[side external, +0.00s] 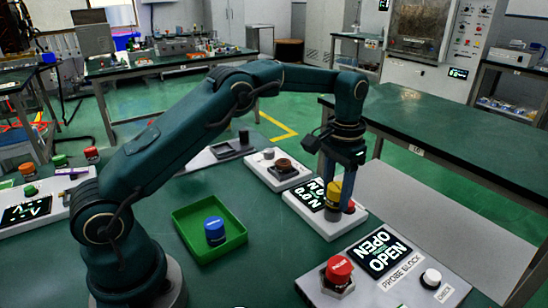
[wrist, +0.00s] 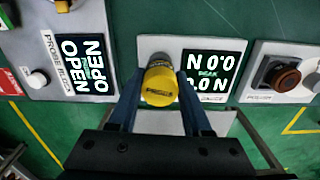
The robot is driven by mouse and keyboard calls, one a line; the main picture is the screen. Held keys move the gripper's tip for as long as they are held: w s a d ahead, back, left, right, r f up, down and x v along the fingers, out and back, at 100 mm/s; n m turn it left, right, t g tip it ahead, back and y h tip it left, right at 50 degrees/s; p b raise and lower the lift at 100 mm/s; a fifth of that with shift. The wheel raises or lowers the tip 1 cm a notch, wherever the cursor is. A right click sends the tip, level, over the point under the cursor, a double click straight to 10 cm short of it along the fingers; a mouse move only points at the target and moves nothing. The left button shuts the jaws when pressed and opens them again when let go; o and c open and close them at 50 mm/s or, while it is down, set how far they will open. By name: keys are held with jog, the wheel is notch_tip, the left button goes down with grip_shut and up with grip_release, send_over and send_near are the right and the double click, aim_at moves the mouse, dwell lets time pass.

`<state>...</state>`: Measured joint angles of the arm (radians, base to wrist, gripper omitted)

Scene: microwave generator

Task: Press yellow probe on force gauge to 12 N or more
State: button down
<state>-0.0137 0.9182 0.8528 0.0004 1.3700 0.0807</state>
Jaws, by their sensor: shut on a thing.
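The yellow probe (side external: 333,197) is held upright between the fingers of my gripper (side external: 338,182), and its yellow top (wrist: 159,85) shows between the two fingers in the wrist view. The force gauge (side external: 318,222) is a white box under my gripper, with a black display (wrist: 209,77) reading 0.0 N and a peak of 0.0 N. The probe is over the display-free end of the gauge. Its lower end and the spot below it are mostly hidden, so I cannot tell whether they touch. A small red part (side external: 350,207) shows beside the finger.
The probe block (side external: 399,282) stands in front, its display (side external: 382,251) reading OPEN, with a red knob (side external: 339,269) and a white button (side external: 432,277). A white box with a brown knob (side external: 284,165) is behind. A green tray (side external: 236,245) holds a blue-capped piece (side external: 214,230).

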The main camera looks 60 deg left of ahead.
jog(key=shift+f, duration=0.75)
dwell(1.8)
jog(key=shift+r, duration=3.6)
jog(key=shift+s+a+r, duration=0.1)
jog(key=shift+s+r, duration=0.05)
jog(key=shift+r, duration=0.1)
jog(key=s+a+r, duration=0.1)
jog(key=s+r, duration=0.1)
jog(key=s, duration=0.5)
jog(key=s+a+r, duration=0.2)
jog(key=s, duration=0.4)
jog(key=shift+s+a+r+n, duration=0.15)
jog(key=shift+s+r+n, duration=0.15)
jog(key=shift+s+n, duration=0.1)
